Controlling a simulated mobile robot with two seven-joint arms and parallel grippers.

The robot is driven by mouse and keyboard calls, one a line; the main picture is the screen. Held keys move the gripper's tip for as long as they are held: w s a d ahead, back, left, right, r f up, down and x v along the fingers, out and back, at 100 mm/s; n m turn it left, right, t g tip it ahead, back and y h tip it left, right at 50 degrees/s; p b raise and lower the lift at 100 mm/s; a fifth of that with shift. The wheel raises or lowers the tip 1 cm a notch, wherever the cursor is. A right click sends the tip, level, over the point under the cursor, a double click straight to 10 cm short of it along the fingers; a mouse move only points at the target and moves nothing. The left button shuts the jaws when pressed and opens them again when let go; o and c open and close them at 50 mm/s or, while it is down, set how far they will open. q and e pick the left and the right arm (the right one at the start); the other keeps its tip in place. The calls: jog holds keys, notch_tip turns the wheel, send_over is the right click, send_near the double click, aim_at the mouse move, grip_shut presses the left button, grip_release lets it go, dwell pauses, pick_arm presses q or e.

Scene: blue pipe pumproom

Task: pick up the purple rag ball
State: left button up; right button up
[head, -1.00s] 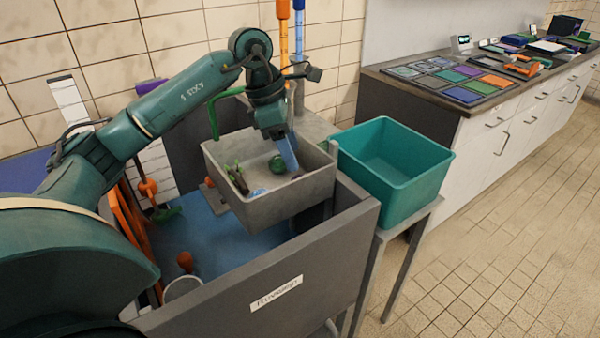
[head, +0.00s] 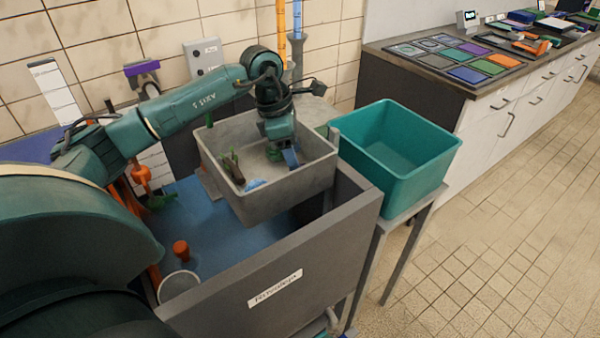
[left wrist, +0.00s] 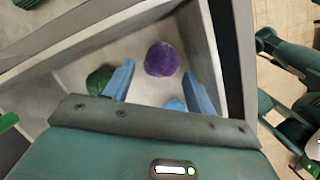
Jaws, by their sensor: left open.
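The purple rag ball (left wrist: 162,59) lies on the floor of the grey bin (left wrist: 222,30). I do not make it out in the head view, where my gripper and the bin wall may hide it. My left gripper (left wrist: 158,69) is open, its two blue fingers pointing down into the bin, one on each side of the ball in the picture. Whether they reach down to its level I cannot tell. In the head view the left gripper (head: 290,158) hangs inside the grey bin (head: 285,195). My right gripper is not in view.
A green ball (left wrist: 98,82) lies close to one finger, and a blue item (left wrist: 175,105) lies near the other. Green-brown pieces (head: 232,166) stand at the bin's left side. A teal crate (head: 415,165) stands empty to the right.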

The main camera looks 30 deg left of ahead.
pick_arm(q)
jog(key=x, duration=0.4)
jog(key=shift+s+d+f+p, duration=0.1)
jog(key=shift+f+p, duration=0.15)
jog(key=shift+p, duration=0.05)
jog(key=shift+c, duration=0.2)
